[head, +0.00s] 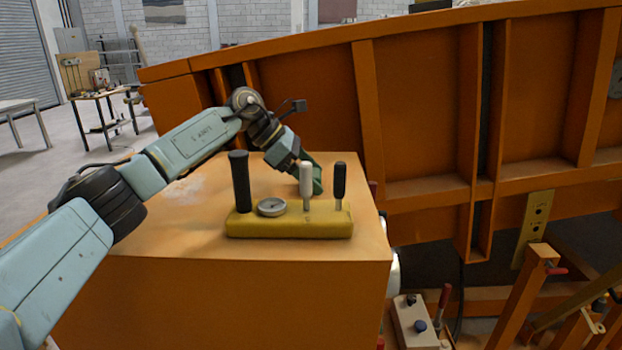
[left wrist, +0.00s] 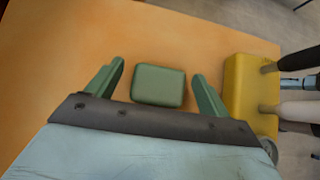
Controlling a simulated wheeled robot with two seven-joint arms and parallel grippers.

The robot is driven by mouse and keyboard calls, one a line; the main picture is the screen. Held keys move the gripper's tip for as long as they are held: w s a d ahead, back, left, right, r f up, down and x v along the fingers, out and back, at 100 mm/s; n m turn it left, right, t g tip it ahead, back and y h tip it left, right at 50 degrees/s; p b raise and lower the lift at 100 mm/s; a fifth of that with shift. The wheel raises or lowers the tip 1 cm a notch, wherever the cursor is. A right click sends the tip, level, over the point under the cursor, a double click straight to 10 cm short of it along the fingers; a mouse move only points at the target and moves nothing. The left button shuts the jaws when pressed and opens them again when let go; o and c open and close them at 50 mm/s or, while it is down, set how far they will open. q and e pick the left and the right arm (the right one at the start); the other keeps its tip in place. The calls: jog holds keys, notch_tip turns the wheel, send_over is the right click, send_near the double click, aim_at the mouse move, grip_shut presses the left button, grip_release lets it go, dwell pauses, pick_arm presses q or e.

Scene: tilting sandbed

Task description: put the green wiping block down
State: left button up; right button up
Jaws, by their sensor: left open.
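The green wiping block (left wrist: 158,85) lies on the orange cabinet top (left wrist: 60,50) in the left wrist view, between the two fingers of my left gripper (left wrist: 158,82). The jaws are open, with a gap on each side of the block. In the head view my left gripper (head: 312,180) is low over the cabinet top, behind the yellow lever base (head: 290,224) and partly hidden by the levers. I cannot make out the block clearly in that view. My right gripper is not in view.
The yellow base carries a black lever (head: 240,182), a white lever (head: 306,180), another black lever (head: 339,181) and a round gauge (head: 271,207). It stands close to my left gripper. The tilted orange sandbed wall (head: 310,88) rises behind. The cabinet top's left part is free.

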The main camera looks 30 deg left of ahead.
pick_arm(q)
jog(key=c, duration=1.1)
jog(key=shift+o, duration=0.2)
jog(key=shift+r, duration=0.1)
